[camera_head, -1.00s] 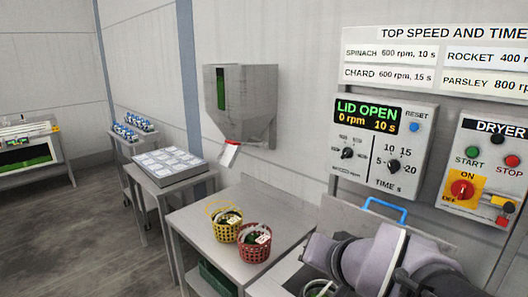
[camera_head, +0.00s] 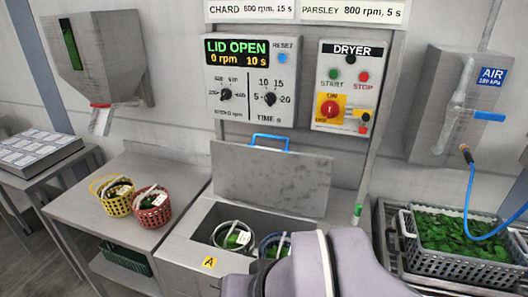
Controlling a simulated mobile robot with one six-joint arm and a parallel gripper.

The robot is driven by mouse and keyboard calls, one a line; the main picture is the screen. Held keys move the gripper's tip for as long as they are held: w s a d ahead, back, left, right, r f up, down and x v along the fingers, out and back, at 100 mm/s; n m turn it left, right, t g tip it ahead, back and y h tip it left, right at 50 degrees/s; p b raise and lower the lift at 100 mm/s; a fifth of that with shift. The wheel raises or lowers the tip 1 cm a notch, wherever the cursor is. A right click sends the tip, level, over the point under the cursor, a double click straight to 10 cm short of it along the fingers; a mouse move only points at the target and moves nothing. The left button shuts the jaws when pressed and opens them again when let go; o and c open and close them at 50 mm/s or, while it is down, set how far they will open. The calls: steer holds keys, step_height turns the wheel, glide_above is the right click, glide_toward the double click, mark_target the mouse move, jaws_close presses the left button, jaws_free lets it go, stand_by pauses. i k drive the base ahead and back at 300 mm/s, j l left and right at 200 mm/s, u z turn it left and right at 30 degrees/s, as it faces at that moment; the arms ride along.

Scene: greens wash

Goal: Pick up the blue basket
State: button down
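The blue basket (camera_head: 264,244) sits in the open dryer tub (camera_head: 205,222), right of a second, pale-rimmed basket (camera_head: 217,233). It has a blue rim and a light handle, with something green inside. My arm covers its lower right part. My arm crosses the bottom of the picture, but my gripper is out of view, so I cannot see where it is relative to the basket.
The dryer lid (camera_head: 272,178) stands raised behind the tub. A yellow basket (camera_head: 116,205) and a red basket (camera_head: 152,217) stand on the left table (camera_head: 95,225). A grey crate of greens (camera_head: 458,268) is at the right. The control panel (camera_head: 251,82) reads LID OPEN.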

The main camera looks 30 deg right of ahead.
mark_target(281, 254)
steer(key=z, duration=0.75)
steer(key=i+j, duration=0.4)
steer(key=j, duration=0.1)
